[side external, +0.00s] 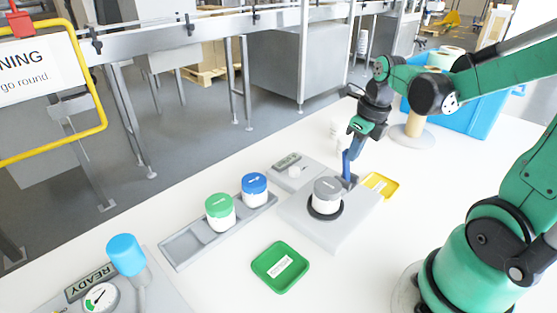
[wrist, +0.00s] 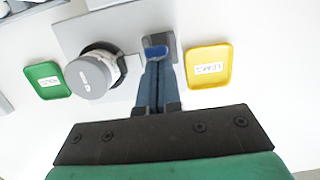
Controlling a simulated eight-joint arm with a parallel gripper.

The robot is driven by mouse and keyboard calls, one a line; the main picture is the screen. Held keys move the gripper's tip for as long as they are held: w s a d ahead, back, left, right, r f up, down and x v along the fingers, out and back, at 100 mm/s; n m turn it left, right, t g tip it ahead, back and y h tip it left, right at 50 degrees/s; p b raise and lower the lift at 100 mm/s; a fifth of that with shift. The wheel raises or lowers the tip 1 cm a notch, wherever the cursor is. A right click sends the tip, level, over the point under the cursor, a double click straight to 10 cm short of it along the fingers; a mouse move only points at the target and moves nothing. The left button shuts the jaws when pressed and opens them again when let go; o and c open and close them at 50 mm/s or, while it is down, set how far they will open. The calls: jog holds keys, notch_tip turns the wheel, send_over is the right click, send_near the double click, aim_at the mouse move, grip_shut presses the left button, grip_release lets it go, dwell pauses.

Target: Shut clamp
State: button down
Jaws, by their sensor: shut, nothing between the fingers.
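A jar with a grey lid (side external: 327,188) stands upright in a black ring on a pale grey base plate (side external: 345,222). In the wrist view its grey lid (wrist: 88,76) is left of my fingers. The clamp seems to be the dark grey bracket (wrist: 170,43) with a blue part, at the plate's edge beside the jar. My gripper (side external: 347,178) points down at it with blue fingers together and nothing between them. In the wrist view my gripper's tips (wrist: 155,62) are at the bracket's blue part; I cannot tell if they touch. The fingers partly hide the bracket.
A grey rack (side external: 178,250) holds a green-lidded jar (side external: 220,210) and a blue-lidded jar (side external: 255,188). A green tray (side external: 280,280) lies in front, and a yellow tray (side external: 388,184) right of the plate. A gauge (side external: 100,298) and blue-topped post (side external: 127,258) stand front left.

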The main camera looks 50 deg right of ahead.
jog(key=shift+w, duration=0.45)
jog(key=shift+r, duration=0.1)
jog(key=shift+r, duration=0.75)
jog(key=shift+s, duration=0.15)
jog(key=w+r, duration=0.3)
jog(key=r, duration=0.6)
